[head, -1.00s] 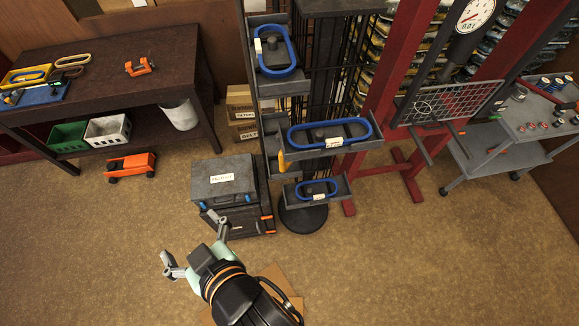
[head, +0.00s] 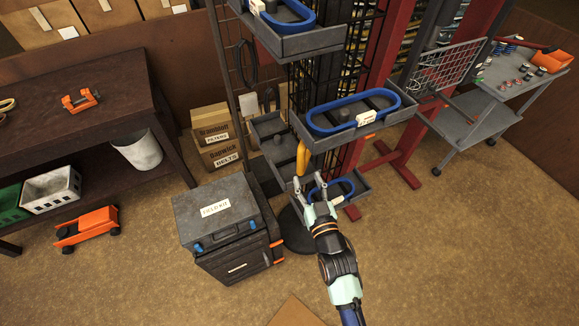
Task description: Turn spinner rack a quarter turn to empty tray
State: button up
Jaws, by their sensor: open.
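The spinner rack stands at the centre on a round dark base, with a black wire frame (head: 343,62) and grey trays on several sides. A middle tray (head: 328,140) facing right holds a blue belt loop (head: 362,112) with a white tag. An upper tray (head: 305,46) and a lower tray also hold blue loops. A tray on the left side (head: 268,128) shows no belt. A yellow-orange handle (head: 302,158) hangs by the middle tray's left corner. My gripper (head: 312,182) is open and empty, just below that handle in the picture; I cannot tell whether they touch.
A dark cabinet with a grey field kit case (head: 217,212) stands left of the rack. Cardboard boxes (head: 216,135) sit behind it. A red press frame (head: 400,160) and a grey cart (head: 470,120) stand right.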

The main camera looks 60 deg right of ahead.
aim_at(302, 165)
jog(key=x, duration=0.7)
jog(key=shift+w+d+r, duration=0.1)
jog(key=shift+w+d, duration=0.1)
jog(key=shift+d, duration=0.05)
grip_shut()
